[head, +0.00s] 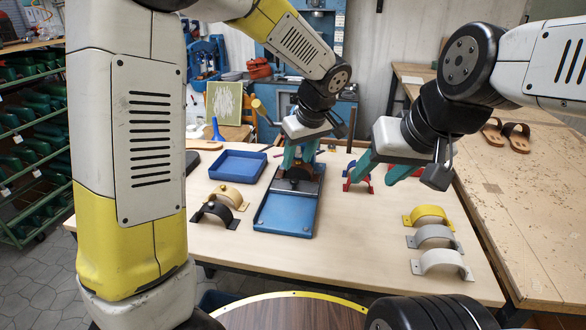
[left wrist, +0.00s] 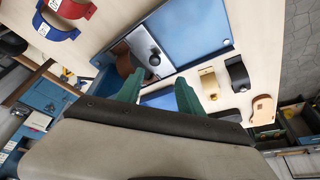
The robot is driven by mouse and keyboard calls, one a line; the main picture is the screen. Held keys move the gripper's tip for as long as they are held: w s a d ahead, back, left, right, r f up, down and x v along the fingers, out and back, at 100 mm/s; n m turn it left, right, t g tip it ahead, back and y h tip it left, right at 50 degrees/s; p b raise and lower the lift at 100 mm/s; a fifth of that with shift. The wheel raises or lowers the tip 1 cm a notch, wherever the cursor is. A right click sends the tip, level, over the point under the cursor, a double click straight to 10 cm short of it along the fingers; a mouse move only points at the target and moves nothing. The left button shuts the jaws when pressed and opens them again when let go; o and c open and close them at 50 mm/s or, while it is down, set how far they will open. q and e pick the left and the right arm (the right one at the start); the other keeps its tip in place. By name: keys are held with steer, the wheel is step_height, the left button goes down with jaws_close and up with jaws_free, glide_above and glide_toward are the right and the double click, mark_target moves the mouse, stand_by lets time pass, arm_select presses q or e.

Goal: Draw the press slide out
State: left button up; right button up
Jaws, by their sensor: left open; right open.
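The press on the table has a long blue bed (head: 287,212) with a grey metal plate (head: 308,187) at its far end. A dark round knob (head: 296,175) stands on that plate; it shows clearly in the left wrist view (left wrist: 154,57). I cannot tell which part is the slide. My left gripper (head: 300,161) is open above the far end of the press, green fingers pointing down; in the left wrist view the knob lies just beyond and between the fingertips (left wrist: 159,78), apart from them. My right gripper (head: 371,181) is open and empty, right of the press.
A blue tray (head: 218,172) stands left of the press, with tan (head: 229,197) and black (head: 214,213) straps in front. A red strap (head: 352,176) lies near my right gripper. Yellow (head: 430,212), grey (head: 434,237) and white (head: 441,262) straps stand right. Table between is clear.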

mark_target(294, 180)
arm_select(q)
steer(key=x, duration=0.5)
steer(key=d+x, duration=0.1)
steer(key=x, duration=0.2)
steer(key=shift+w+f, duration=0.3)
steer(key=shift+f, duration=0.05)
jaws_close()
stand_by(1.1)
